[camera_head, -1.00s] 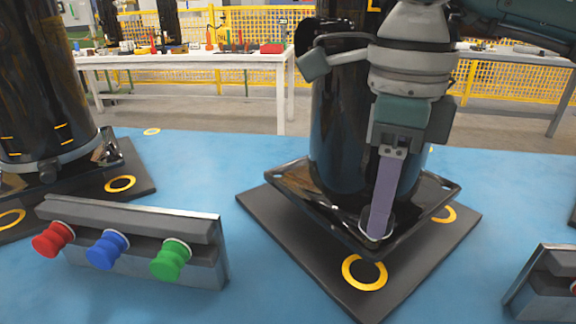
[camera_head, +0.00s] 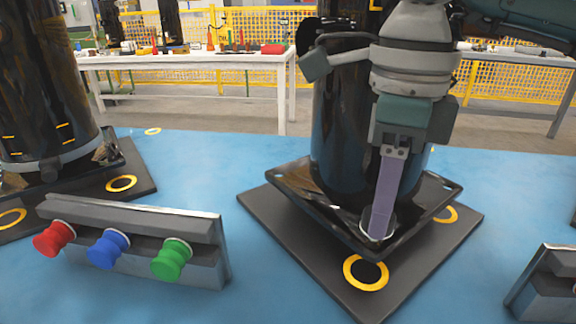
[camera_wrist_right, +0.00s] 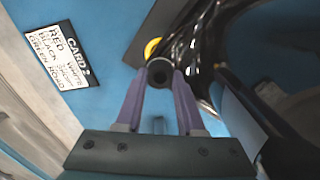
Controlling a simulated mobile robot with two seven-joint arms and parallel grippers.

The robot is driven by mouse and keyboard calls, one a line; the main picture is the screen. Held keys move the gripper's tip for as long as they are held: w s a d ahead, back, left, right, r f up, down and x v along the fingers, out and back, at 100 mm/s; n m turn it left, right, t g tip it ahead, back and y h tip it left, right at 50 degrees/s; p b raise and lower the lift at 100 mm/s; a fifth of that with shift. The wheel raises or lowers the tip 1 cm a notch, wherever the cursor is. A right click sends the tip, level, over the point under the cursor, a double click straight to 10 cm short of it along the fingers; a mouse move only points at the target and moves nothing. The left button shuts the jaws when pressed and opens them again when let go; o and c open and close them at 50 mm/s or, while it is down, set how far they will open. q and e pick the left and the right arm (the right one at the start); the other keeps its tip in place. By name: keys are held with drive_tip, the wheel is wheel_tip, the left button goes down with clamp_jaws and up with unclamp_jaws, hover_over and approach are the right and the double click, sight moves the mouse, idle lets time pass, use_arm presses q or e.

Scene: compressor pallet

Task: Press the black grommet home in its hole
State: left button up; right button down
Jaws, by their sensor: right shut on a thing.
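The black grommet (camera_wrist_right: 159,73) shows in the right wrist view as a dark ring between the purple fingertips. My right gripper (camera_head: 379,236) is shut on it and points down at the front corner of the compressor's black foot plate (camera_head: 316,207). In the head view the fingers cover the grommet. A pale ring (camera_head: 392,223) shows around the fingertips at that corner, where the hole is hidden. I cannot tell how deep the grommet sits. The black compressor (camera_head: 335,125) stands upright behind the fingers. My left gripper is not in view.
The plate rests on a dark mat with a yellow-ringed hole (camera_head: 366,272). A grey rack (camera_head: 140,221) with red, blue and green knobs stands at left, beside another black compressor (camera_head: 40,90). A printed card (camera_wrist_right: 62,55) lies on the blue surface. Open blue surface lies between.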

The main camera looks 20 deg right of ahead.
drive_tip(key=shift+f+b, duration=0.95)
drive_tip(key=shift+f, duration=0.25)
drive_tip(key=shift+c, duration=2.2)
unclamp_jaws()
wheel_tip(320, 180, up, 10)
drive_tip(key=p, duration=0.2)
drive_tip(key=shift+s, duration=0.1)
